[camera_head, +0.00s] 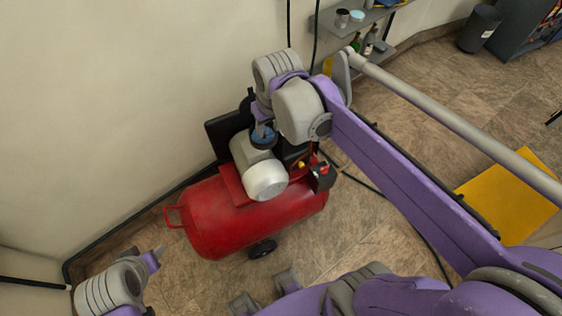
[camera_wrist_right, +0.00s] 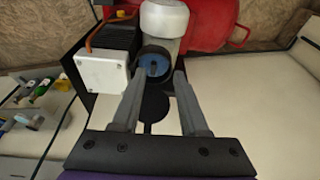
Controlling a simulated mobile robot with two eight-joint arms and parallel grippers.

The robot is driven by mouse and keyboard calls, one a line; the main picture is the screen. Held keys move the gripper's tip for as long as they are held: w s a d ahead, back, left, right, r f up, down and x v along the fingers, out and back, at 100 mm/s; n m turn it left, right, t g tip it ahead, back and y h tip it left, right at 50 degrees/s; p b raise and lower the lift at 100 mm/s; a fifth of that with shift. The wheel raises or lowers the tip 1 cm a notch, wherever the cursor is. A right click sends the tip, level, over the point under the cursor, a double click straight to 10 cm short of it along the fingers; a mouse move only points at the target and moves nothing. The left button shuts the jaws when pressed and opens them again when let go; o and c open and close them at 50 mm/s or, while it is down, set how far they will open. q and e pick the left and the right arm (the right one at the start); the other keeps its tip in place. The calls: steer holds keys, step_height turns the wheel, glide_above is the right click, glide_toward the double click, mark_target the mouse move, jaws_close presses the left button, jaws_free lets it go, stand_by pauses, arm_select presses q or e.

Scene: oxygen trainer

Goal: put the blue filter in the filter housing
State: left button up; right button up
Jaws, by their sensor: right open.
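The blue filter (camera_wrist_right: 154,64) sits inside the dark round filter housing (camera_wrist_right: 143,49) on the compressor, seen from above in the right wrist view. In the head view the blue filter (camera_head: 265,137) shows partly behind a finger. My right gripper (camera_wrist_right: 158,77) is open, with its two fingers apart on either side of the housing's near edge and nothing between them. In the head view my right gripper (camera_head: 260,128) is just above the housing, partly hidden by its wrist. My left gripper (camera_head: 159,253) is at the lower left, away from the housing; its jaw opening is unclear.
The red compressor tank (camera_head: 250,217) stands on the floor by the wall, with a pale motor (camera_head: 266,180) beside the housing. A black round piece (camera_wrist_right: 156,104) lies below the housing between my fingers. A shelf (camera_head: 335,27) with bottles is behind.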

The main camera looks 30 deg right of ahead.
steer(key=s+a+f+t, duration=0.2)
steer(key=s+f, duration=0.6)
steer(key=s, duration=0.4)
steer(key=shift+s+t, duration=0.2)
steer(key=shift+t, duration=0.1)
steer(key=shift+c, duration=0.2)
